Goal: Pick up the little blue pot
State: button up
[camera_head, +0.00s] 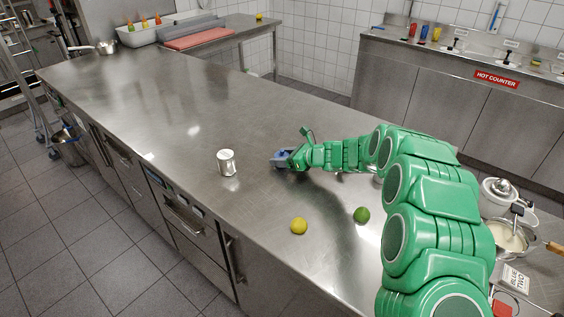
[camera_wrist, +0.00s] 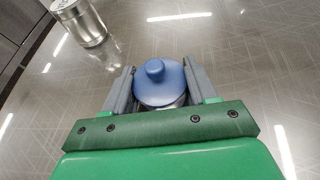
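The little blue pot (camera_wrist: 158,84) has a rounded blue lid with a knob and sits between the two fingers of my gripper (camera_wrist: 159,82) in the wrist view. The lid's edges come right up to both fingers. I cannot tell whether the fingers press on the pot or only stand around it. In the head view the pot (camera_head: 276,161) is a small blue shape at the tip of my gripper (camera_head: 283,159), low over the steel counter (camera_head: 200,110). Its lower part is hidden, and I cannot tell whether it touches the counter.
A silver can with a white lid (camera_head: 227,163) stands left of my gripper. A yellow lemon (camera_head: 299,226) and a green lime (camera_head: 362,215) lie nearer the front. A saucepan (camera_head: 508,238) and a lidded pot (camera_head: 497,196) stand at the right. The counter's far left is mostly clear.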

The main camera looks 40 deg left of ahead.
jog(key=c, duration=0.7)
jog(key=shift+r, duration=0.1)
